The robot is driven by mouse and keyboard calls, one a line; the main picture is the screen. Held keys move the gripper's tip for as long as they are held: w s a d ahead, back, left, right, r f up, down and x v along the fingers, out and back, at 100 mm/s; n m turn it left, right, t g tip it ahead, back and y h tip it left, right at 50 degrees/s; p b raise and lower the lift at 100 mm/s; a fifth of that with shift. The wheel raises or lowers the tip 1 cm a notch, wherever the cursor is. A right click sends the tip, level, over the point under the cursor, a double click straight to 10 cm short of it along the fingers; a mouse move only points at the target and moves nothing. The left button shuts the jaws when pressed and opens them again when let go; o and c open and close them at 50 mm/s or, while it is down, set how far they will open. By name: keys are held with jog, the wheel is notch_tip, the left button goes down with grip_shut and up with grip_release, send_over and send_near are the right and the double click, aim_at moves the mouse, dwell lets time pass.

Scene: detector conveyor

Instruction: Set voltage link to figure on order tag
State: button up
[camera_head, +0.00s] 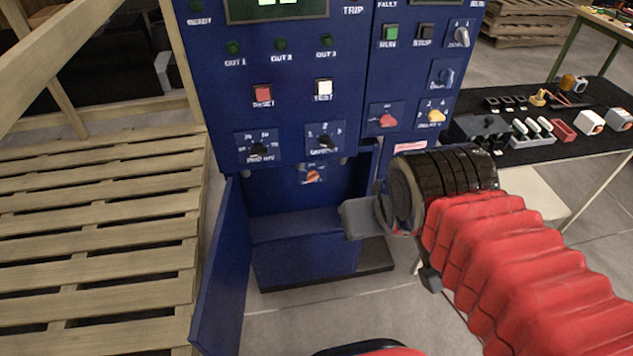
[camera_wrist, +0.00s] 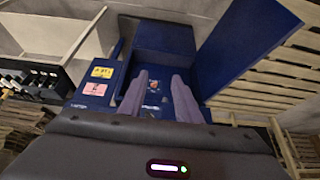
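A blue control cabinet (camera_head: 290,120) stands with its low door swung open at the left. Inside the open lower bay is a small orange-red rotary piece (camera_head: 313,176) on a labelled plate, likely the voltage link; its setting is too small to read. It also shows in the wrist view (camera_wrist: 154,85), between my fingers but farther off. My gripper (camera_wrist: 160,75) has its two fingers apart with nothing between them. In the head view it is partly hidden by my wrist, right of the bay. A yellow tag (camera_wrist: 102,72) and a pink tag (camera_wrist: 97,89) are on the cabinet; their writing is unreadable.
The open door (camera_head: 222,268) bounds the bay on the left. Above are several knobs and buttons, including a red knob (camera_head: 387,121). Wooden pallets (camera_head: 100,230) fill the left side. A black-topped table (camera_head: 560,120) with small parts stands at right.

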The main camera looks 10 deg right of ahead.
jog(key=w+f+m+t, duration=0.15)
jog(key=w+f, duration=0.35)
jog(key=w, duration=0.5)
jog(key=w+f+m+t, duration=0.1)
jog(key=w+f+m, duration=0.1)
jog(key=w+f, duration=0.5)
jog(key=w+f+m+t, duration=0.1)
jog(key=w+f, duration=0.2)
jog(key=w, duration=0.9)
jog(key=w+f+m+t, duration=0.2)
jog(key=w+f, duration=0.3)
jog(key=f, duration=0.3)
jog(key=w+f+m+t, duration=0.2)
jog(key=w+f, duration=0.3)
jog(key=f, duration=0.3)
jog(key=m+t, duration=0.2)
jog(key=t, duration=0.1)
send_near(315, 179)
notch_tip(315, 179, up, 2)
jog(key=s, duration=0.2)
jog(key=shift+m+t, duration=0.75)
jog(key=shift+t, duration=0.2)
jog(key=s+f, duration=0.1)
jog(key=f, duration=0.1)
jog(key=s+f, duration=0.1)
jog(key=s, duration=0.1)
jog(key=shift+a+f, duration=0.1)
jog(key=shift+f, duration=0.3)
jog(key=shift+w, duration=0.2)
